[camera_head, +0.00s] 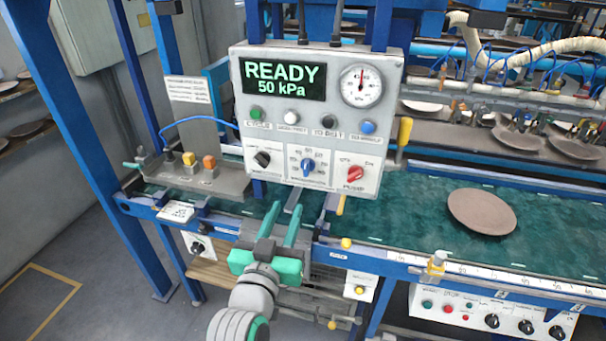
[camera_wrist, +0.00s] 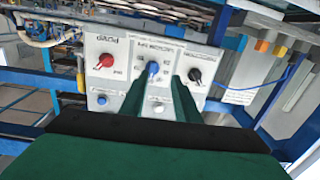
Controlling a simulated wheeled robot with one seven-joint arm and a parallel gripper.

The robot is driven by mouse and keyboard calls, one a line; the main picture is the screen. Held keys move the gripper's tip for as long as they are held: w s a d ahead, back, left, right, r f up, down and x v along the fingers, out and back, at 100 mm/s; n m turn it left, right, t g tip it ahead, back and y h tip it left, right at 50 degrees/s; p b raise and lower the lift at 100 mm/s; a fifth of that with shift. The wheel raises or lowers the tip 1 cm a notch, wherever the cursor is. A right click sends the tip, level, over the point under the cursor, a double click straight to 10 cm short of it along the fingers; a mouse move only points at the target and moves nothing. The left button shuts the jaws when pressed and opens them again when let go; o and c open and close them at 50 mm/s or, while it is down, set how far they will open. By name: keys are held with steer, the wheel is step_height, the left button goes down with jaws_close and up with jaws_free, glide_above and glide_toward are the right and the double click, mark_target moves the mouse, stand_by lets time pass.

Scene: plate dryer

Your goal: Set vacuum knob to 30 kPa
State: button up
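The grey control panel (camera_head: 222,140) has a display (camera_head: 284,80) reading READY 50 kPa. The blue vacuum knob (camera_head: 308,167) is in the middle of its lower row, with its pointer roughly upright. Small numbers surround it, too blurred to read surely. It also shows in the wrist view (camera_wrist: 153,68), where the panel appears upside down. My gripper (camera_head: 288,207) is open and empty, its two green fingers apart, below and in front of the panel. In the wrist view the fingers (camera_wrist: 156,82) reach toward the knob, one to each side of it in the picture, apparently without touching.
A black knob (camera_head: 262,159) is left of the blue one and a red pump knob (camera_head: 355,174) is right. Above are several round buttons and a pressure gauge (camera_head: 361,86). A brown plate (camera_head: 482,211) lies on the green conveyor (camera_head: 410,222). A yellow-handled lever (camera_head: 404,132) is beside the panel.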

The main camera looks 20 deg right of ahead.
mark_target(305, 169)
steer(key=shift+m+h, duration=0.4)
steer(key=shift+m, duration=0.1)
steer(key=x, duration=0.3)
steer(key=r+x, duration=0.1)
steer(key=x, duration=0.3)
steer(key=r+x, duration=0.1)
steer(key=x, duration=0.3)
steer(key=shift+s+d+r, duration=0.1)
steer(key=shift+d+r, duration=0.1)
steer(key=shift+d, duration=0.35)
jaws_close()
